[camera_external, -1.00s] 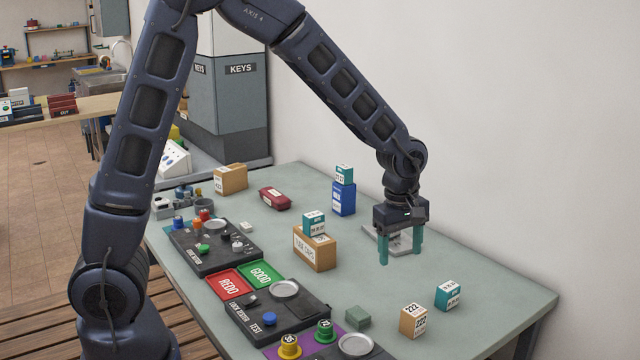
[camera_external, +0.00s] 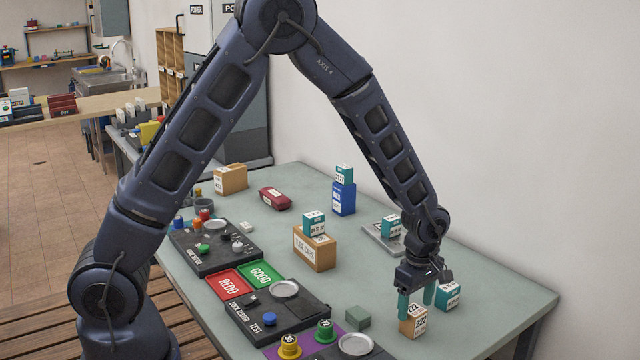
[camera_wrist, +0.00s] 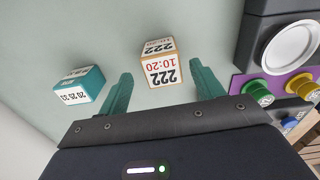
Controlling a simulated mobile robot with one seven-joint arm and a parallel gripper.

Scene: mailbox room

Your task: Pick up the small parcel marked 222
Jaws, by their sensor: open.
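The small parcel marked 222 (camera_external: 414,322) is a tan box with white labels, standing on the green-grey table near its front right. My gripper (camera_external: 415,303) has teal fingers and is open just above and behind this parcel, partly covering its top. In the wrist view the 222 parcel (camera_wrist: 161,66) lies beyond the fingertips, in line with the gap between the open fingers (camera_wrist: 158,80). It also reads 10:20 in red. Nothing is between the fingers' near parts.
A teal-and-white parcel (camera_external: 449,296) stands close to the right of my gripper; the wrist view shows it left of the fingers (camera_wrist: 80,86). A small green-grey block (camera_external: 357,318) and a test board (camera_external: 275,318) stand left. The table's right corner is clear.

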